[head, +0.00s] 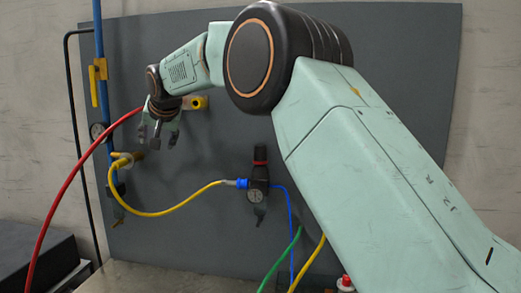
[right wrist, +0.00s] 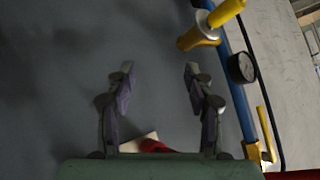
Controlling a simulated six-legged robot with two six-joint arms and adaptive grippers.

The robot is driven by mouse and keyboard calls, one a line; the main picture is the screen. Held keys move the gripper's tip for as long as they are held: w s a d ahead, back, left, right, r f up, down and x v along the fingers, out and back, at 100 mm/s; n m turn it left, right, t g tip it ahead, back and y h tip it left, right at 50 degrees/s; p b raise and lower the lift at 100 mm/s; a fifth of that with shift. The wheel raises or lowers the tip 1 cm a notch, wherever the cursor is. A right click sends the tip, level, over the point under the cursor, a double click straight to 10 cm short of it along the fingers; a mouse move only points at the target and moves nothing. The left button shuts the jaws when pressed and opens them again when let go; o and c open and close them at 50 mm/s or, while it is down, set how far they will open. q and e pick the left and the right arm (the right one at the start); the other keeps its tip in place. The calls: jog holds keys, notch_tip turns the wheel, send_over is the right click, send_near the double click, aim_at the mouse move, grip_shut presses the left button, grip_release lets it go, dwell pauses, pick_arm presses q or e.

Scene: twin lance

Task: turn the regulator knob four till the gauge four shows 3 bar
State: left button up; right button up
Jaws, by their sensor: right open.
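My right gripper (head: 158,139) is up and left of this regulator, in front of the panel and well apart from the knob. In the right wrist view its fingers (right wrist: 159,78) are spread with nothing between them. The regulator is not seen in that view. My left gripper is not in view.
A blue pipe (head: 99,45) with a yellow lever (head: 94,87) and another gauge (right wrist: 242,68) runs along the panel's left side. A yellow hose (head: 165,213) loops to the regulator. A red hose (head: 65,185) passes left of my gripper. My right arm covers the panel's right side.

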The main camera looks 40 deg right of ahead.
jog(key=s+d+m+g+h, duration=0.5)
jog(key=s+d, duration=0.4)
jog(key=d, duration=0.1)
jog(key=m+g+h, duration=0.2)
jog(key=m+g, duration=0.3)
jog(key=m, duration=0.2)
send_near(259, 145)
jog(key=x, duration=1)
jog(key=shift+s+d+f, duration=0.1)
jog(key=shift+d+f, duration=0.05)
jog(key=shift+f, duration=0.05)
